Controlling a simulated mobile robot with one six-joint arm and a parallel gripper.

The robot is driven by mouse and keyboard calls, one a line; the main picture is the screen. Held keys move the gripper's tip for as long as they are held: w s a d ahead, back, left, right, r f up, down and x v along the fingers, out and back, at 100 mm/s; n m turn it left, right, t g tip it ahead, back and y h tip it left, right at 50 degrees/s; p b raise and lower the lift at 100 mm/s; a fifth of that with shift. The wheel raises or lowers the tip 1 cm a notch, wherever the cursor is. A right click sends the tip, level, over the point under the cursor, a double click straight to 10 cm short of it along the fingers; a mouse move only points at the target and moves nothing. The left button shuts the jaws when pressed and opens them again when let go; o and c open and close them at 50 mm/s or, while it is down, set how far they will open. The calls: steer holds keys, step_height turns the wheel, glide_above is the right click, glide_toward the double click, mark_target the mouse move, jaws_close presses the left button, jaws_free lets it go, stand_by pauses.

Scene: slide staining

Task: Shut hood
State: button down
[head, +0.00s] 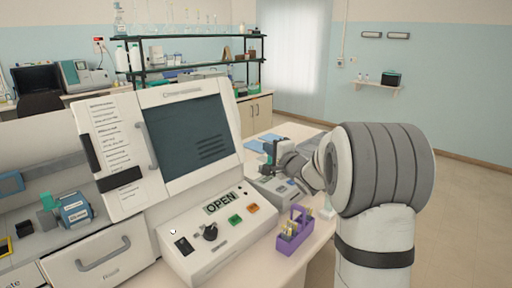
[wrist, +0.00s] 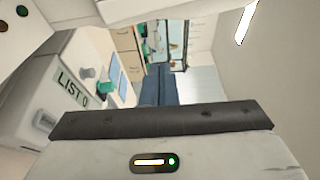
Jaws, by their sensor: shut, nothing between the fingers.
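The white hood (head: 169,95) of the stainer has a dark window (head: 192,140) and a grey handle (head: 146,146) at its left. It stands tilted up above the control panel (head: 192,253). The display (head: 220,203) on that panel reads OPEN. My gripper (head: 268,152) is shut and empty, to the right of the hood and apart from it, above a small grey device. In the wrist view a dark bar and a grey body with a green light fill the bottom. A partly cut-off display (wrist: 72,88) shows at left there.
A purple caddy (head: 293,236) and the small grey device (head: 277,190) stand on the bench right of the stainer. A drawer (head: 105,262) and a blue-grey unit (head: 75,212) are at the lower left. Shelves (head: 190,70) with glassware stand behind. The floor at right is clear.

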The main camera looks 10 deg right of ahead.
steer(key=w+a+p, duration=0.2)
steer(key=w+a, duration=0.4)
steer(key=shift+w, duration=0.15)
stand_by(0.5)
